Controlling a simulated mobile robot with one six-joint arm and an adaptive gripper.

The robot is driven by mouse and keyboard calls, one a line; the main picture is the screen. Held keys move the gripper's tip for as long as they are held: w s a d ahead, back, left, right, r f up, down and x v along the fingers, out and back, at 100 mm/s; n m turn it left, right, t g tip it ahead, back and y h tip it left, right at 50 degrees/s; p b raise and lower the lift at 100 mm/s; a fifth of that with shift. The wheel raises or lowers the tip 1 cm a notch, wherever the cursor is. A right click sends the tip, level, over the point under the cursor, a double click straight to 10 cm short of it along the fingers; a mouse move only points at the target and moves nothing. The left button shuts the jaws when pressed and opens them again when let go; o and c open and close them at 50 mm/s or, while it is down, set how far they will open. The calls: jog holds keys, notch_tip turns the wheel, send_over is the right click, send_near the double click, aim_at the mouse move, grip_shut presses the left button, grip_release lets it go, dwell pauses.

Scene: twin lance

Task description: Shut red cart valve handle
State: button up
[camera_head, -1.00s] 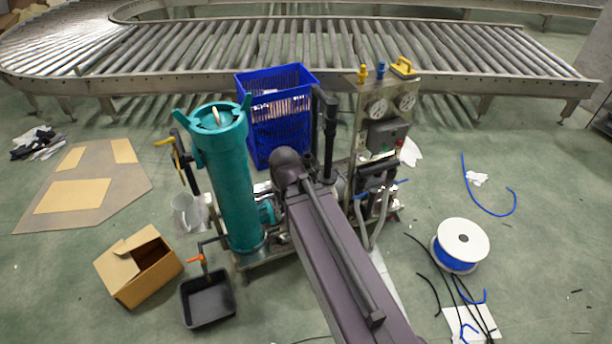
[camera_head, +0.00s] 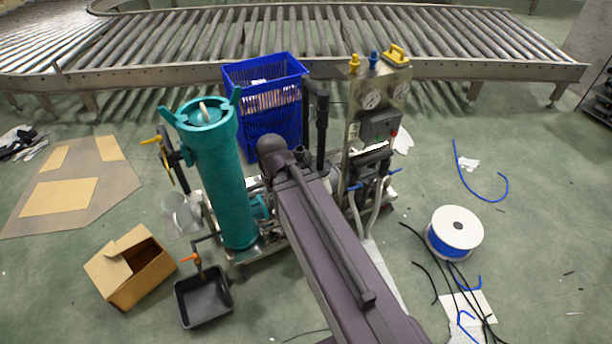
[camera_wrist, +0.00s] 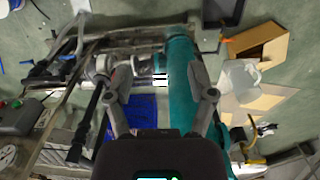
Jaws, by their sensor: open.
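An orange-red valve handle (camera_head: 190,257) sits on a thin pipe at the lower left of the cart (camera_head: 238,268), above a black tray (camera_head: 203,299). It is small, and I cannot tell its exact angle. The teal cylinder (camera_wrist: 185,95) lies behind the fingers, towards the right one. In the head view my arm hides the gripper, and the cylinder (camera_head: 217,175) stands upright on the cart.
A yellow handle (camera_head: 151,140) is left of the cylinder. A blue basket (camera_head: 268,100) stands behind. A gauge panel (camera_head: 378,110) rises at the right. A cardboard box (camera_head: 132,268) lies beside the tray. A cable spool (camera_head: 454,232) is on the floor at right.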

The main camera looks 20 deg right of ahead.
jog(key=w+d+f+n+t+y+b, duration=0.1)
jog(key=w+d+f+t+y+b, duration=0.2)
jog(key=w+f+b, duration=0.75)
jog(key=w+d+f+n+t+y+b, duration=0.15)
jog(key=w+d+f+b, duration=0.45)
jog(key=f+b, duration=0.65)
jog(key=w+d+f+t+b, duration=0.4)
jog(key=w+d+f+b, duration=0.2)
jog(key=d+b, duration=0.4)
jog(key=w+d+f+t+h+b, duration=0.1)
jog(key=w+d+f+t+b, duration=0.3)
jog(key=b, duration=1.2)
jog(key=w+d+f, duration=0.3)
jog(key=d+f, duration=0.2)
jog(key=d, duration=0.2)
jog(key=shift+t, duration=0.35)
jog(key=shift+f+b, duration=0.15)
jog(key=shift+b, duration=0.15)
jog(key=shift+h, duration=0.25)
jog(key=shift+b+x, duration=2.6)
jog(key=shift+x, duration=4.25)
jog(key=shift+a, duration=0.15)
